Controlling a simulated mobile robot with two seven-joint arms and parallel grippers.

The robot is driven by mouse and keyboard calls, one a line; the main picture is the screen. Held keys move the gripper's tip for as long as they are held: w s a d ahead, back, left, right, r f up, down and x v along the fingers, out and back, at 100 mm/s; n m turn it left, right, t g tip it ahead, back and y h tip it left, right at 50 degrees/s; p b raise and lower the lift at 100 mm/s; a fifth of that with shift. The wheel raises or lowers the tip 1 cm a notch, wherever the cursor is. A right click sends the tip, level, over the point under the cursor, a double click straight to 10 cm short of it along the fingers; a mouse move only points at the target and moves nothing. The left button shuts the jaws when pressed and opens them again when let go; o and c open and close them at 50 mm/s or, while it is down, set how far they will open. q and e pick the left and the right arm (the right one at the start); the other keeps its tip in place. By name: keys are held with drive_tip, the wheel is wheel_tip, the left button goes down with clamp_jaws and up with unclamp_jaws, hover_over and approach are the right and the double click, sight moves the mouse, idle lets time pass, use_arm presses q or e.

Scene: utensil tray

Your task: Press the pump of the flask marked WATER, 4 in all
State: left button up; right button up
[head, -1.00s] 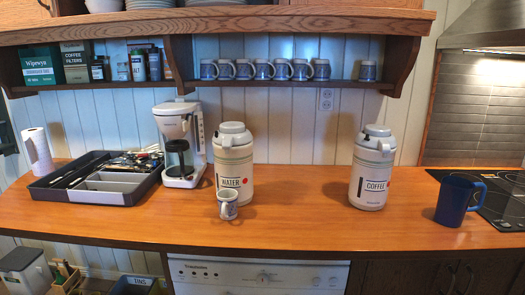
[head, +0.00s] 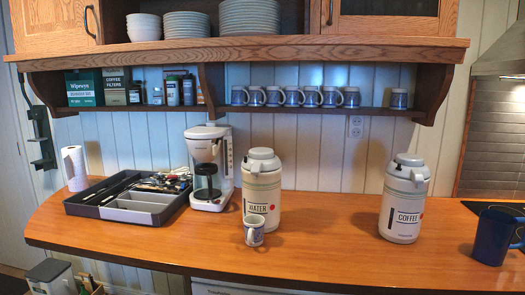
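The flask marked WATER (head: 261,195) stands upright near the middle of the wooden counter. A second flask, marked COFFEE (head: 402,205), stands upright to the right, apart from the first. Neither of my grippers shows in the head view.
A coffee maker (head: 209,165) stands just left of the WATER flask. A dark utensil tray (head: 83,208) and a paper roll (head: 75,168) are farther left. A large blue mug (head: 493,238) is at the right. A shelf with several mugs (head: 300,107) hangs above. Counter between the flasks is clear.

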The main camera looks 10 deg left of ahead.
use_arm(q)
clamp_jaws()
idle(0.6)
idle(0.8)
